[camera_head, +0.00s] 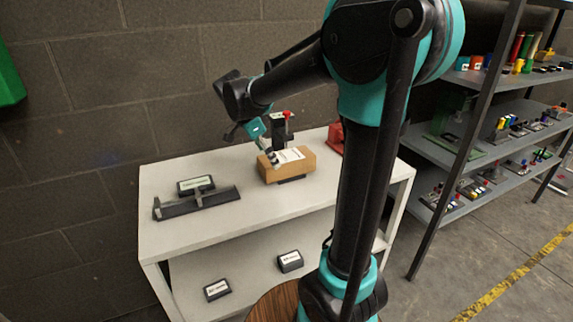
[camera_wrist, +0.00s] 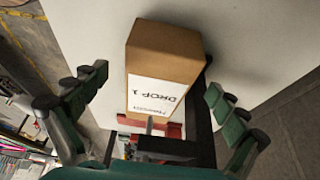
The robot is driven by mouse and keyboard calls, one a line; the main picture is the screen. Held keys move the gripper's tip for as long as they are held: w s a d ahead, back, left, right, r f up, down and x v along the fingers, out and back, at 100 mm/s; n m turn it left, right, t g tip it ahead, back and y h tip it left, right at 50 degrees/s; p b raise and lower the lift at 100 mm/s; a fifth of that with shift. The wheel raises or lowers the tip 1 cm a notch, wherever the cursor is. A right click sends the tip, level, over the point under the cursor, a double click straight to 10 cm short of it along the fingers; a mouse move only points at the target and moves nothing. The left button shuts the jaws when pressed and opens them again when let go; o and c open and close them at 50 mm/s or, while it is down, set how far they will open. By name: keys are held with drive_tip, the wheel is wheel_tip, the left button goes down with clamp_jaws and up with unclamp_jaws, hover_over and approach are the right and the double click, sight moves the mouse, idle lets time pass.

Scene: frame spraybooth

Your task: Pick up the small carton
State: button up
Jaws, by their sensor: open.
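The small carton (camera_head: 290,169) is a brown box with a white label on it. In the head view it sits on a dark low support (camera_head: 292,179) on the white table top (camera_head: 225,160). In the wrist view the carton (camera_wrist: 165,55) shows close up, with its white label facing the camera. My gripper (camera_head: 270,160) is at the carton's left end in the head view. In the wrist view its open fingers (camera_wrist: 150,97) stand to the left and right of the carton, with gaps on both sides. I cannot tell whether any finger touches it.
A black device with a red top (camera_head: 282,127) stands behind the carton, and a red object (camera_head: 336,138) is to its right. A dark bracket (camera_head: 197,203) and a labelled block (camera_head: 196,185) are at the left. A loaded shelf rack (camera_head: 490,150) stands at the right.

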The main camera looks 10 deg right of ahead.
drive_tip(key=x, duration=0.5)
drive_tip(key=shift+w+d+r, duration=0.1)
drive_tip(key=shift+w+d, duration=0.05)
drive_tip(key=shift+d, duration=0.05)
drive_tip(key=shift+c, duration=0.2)
drive_tip(key=c, duration=1.6)
drive_tip(key=shift+c, duration=0.2)
drive_tip(key=shift+r, duration=0.15)
